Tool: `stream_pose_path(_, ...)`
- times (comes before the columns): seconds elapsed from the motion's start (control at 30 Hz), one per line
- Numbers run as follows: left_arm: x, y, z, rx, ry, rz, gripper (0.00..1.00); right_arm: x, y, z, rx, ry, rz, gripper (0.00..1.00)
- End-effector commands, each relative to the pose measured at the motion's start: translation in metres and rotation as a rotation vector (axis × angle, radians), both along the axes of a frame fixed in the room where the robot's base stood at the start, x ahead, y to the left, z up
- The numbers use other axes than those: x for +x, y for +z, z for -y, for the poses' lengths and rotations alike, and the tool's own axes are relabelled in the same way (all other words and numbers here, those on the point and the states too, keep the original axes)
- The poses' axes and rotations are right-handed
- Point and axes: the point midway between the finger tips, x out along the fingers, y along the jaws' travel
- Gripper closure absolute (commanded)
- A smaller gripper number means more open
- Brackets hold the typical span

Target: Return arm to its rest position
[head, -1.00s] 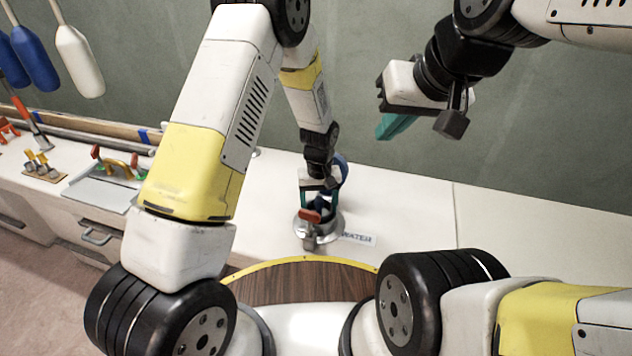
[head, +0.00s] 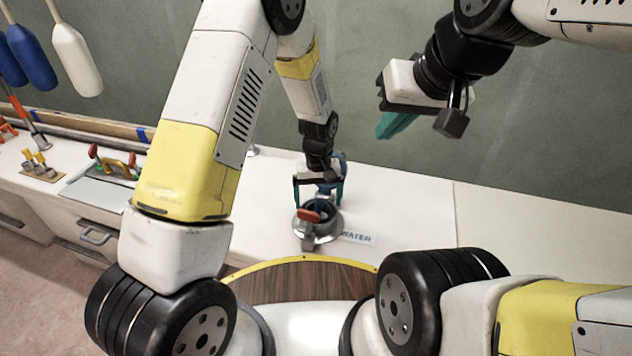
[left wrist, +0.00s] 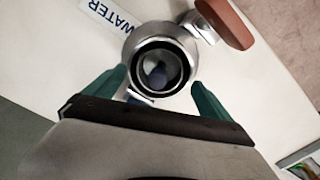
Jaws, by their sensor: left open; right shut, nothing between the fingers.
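My left gripper (head: 319,190) is open, its green fingers pointing down over a round metal fitting (head: 301,228) on the white counter. In the left wrist view, the left gripper (left wrist: 160,88) has its fingers on either side of the fitting's ring (left wrist: 186,50), with nothing held between them. A blue part shows inside the ring. A red-brown handle (left wrist: 226,22) sticks out from the fitting. My right gripper (head: 388,120) is shut and empty, raised in front of the grey-green wall at the upper right.
A WATER label (head: 357,238) lies beside the fitting. On the left of the counter are a grey plate with coloured handles (head: 100,188) and a small board with yellow pieces (head: 42,172). Paddles (head: 77,60) hang on the wall. The counter's right side is clear.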

Motion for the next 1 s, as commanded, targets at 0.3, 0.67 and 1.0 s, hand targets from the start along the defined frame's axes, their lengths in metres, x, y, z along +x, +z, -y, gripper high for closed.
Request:
stream_pose_path(0.3, 0.001, 0.05, 0.001, -0.005, -0.002, 0.011, 0.06, 0.0, 0.001, 0.0, 0.0, 0.001, 0.002, 1.0)
stream_pose_path(0.67, 0.001, 0.099, -0.016, -0.048, 0.004, 0.046, 0.06, 0.0, 0.001, 0.0, 0.0, 0.0, 0.002, 1.0)
stream_pose_path(1.0, -0.04, 0.243, -0.092, -0.17, -0.019, 0.209, 0.06, 0.0, 0.001, 0.0, 0.0, 0.0, 0.002, 1.0)
